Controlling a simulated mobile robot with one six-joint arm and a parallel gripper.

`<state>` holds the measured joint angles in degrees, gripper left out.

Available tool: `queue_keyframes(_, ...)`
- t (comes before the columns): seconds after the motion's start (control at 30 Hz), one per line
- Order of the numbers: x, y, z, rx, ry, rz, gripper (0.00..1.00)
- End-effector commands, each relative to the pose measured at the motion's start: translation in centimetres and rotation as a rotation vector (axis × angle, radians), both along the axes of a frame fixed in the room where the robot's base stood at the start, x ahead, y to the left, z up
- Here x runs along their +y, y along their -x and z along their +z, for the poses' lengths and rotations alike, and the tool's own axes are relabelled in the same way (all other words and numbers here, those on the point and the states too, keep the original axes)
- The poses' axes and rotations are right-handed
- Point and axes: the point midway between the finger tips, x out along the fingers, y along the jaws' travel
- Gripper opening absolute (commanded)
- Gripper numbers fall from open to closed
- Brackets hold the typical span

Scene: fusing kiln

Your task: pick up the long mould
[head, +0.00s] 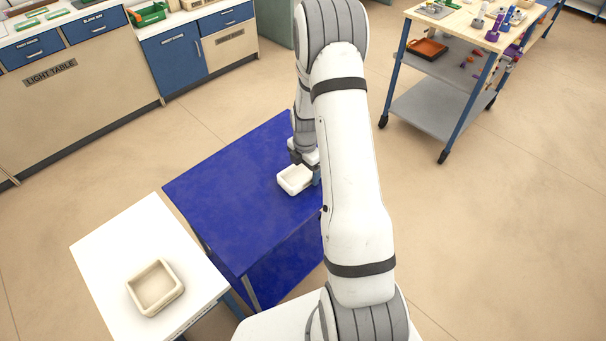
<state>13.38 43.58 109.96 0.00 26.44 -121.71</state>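A cream-white rectangular mould (292,182) is at the blue table, near its right side. Its right end is hidden behind my arm, so its full length does not show. My gripper (314,174) is at the right end of this mould, mostly hidden by my forearm. I cannot tell whether its fingers are open or closed on the mould, or whether the mould rests on the table or is just above it. A second, squarish cream mould (176,298) with a hollow centre sits on the white table at the lower left.
The blue table (225,205) is otherwise bare on its left and front. The white table (110,245) adjoins it at the front left. Light-table cabinets (85,110) stand at the back left. A wheeled cart (425,110) with tools stands at the back right. Open floor lies between.

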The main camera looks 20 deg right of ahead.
Motion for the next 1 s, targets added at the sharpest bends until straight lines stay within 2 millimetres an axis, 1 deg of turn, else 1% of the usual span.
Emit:
queue_keyframes(0.03,0.0,0.0,0.0,0.000,0.000,0.000,0.77)
queue_keyframes(0.07,0.0,0.0,0.0,0.000,0.000,0.000,0.74)
queue_keyframes(0.47,0.1,0.0,0.0,0.001,0.000,0.001,0.42)
queue_keyframes(0.67,0.1,0.0,0.1,0.000,0.000,0.001,0.41)
queue_keyframes(0.77,0.1,-0.1,0.5,-0.002,0.000,0.001,0.41)
queue_keyframes(0.87,0.1,-0.1,1.8,-0.003,0.001,0.001,0.41)
queue_keyframes(1.0,0.1,-0.1,4.6,-0.006,0.001,0.002,0.41)
